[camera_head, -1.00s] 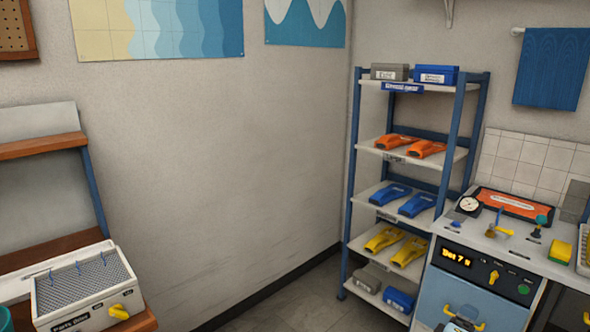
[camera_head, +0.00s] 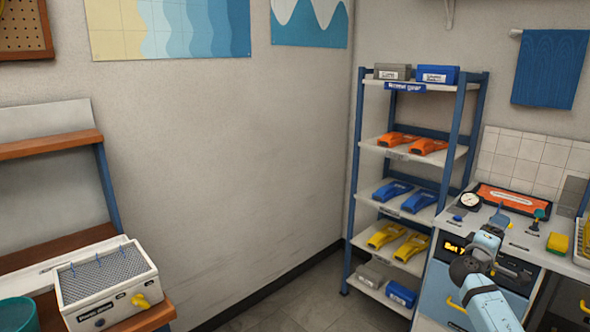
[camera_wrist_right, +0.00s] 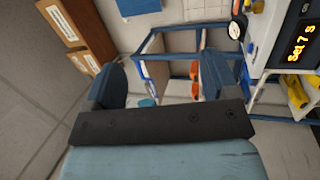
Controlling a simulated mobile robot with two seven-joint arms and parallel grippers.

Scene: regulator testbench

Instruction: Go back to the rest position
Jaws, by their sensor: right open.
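My right gripper (camera_head: 499,217) is raised in front of the workbench at the right in the head view, with the light blue arm below it. In the right wrist view its two dark blue fingers (camera_wrist_right: 162,82) are spread wide apart. Nothing is between them; the shelf and wall show through the gap. My left gripper is not in view.
The bench (camera_head: 560,258) holds a gauge (camera_head: 470,200), an orange case (camera_head: 508,200) and a yellow sponge (camera_head: 557,243). A shelf rack (camera_head: 412,206) with coloured tools stands beside it. A tester box (camera_head: 106,284) sits at left. Floor between is partly clear.

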